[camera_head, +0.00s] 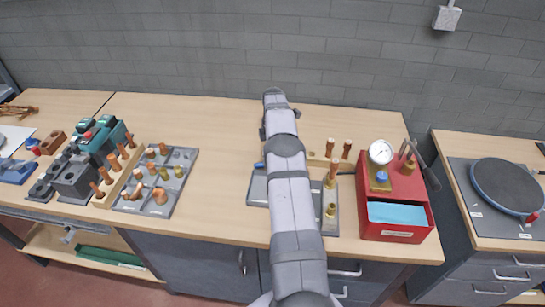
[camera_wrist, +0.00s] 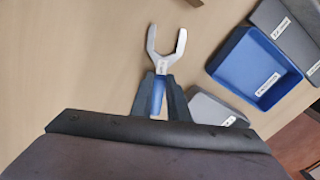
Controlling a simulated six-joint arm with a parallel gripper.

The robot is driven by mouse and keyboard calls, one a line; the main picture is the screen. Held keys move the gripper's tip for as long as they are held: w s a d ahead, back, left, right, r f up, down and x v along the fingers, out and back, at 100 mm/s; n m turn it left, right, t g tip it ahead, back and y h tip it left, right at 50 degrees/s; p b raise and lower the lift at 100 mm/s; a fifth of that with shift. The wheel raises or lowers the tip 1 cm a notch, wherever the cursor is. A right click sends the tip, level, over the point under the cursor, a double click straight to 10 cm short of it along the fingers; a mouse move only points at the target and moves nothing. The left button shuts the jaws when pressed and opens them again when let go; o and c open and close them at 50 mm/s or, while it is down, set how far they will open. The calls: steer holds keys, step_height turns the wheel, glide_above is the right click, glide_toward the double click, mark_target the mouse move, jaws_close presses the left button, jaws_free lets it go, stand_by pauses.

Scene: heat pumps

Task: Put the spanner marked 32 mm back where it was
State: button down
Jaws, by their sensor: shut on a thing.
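In the wrist view my gripper (camera_wrist: 158,92) is shut on a spanner (camera_wrist: 166,48). The spanner has a pale metal open-ended head pointing away from my gripper and a blue handle between the fingers. A small mark shows on its neck, but I cannot read it. The head is over bare wooden surface; I cannot tell how high. In the head view my arm covers the middle of the bench, and my gripper and the held spanner cannot be made out. The place where the spanner was kept is not identifiable.
In the wrist view a blue tray (camera_wrist: 245,80) and grey trays (camera_wrist: 282,28) lie right of the spanner. In the head view a red pump unit (camera_head: 395,213) with a gauge stands right; a grey fittings tray (camera_head: 128,203) stands left. Bench between is mostly clear.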

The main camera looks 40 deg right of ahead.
steer(key=shift+f, duration=0.2)
steer(key=c, duration=1.7)
jaws_free()
steer(key=shift+r, duration=0.1)
step_height(320, 180, up, 12)
steer(key=shift+r, duration=0.15)
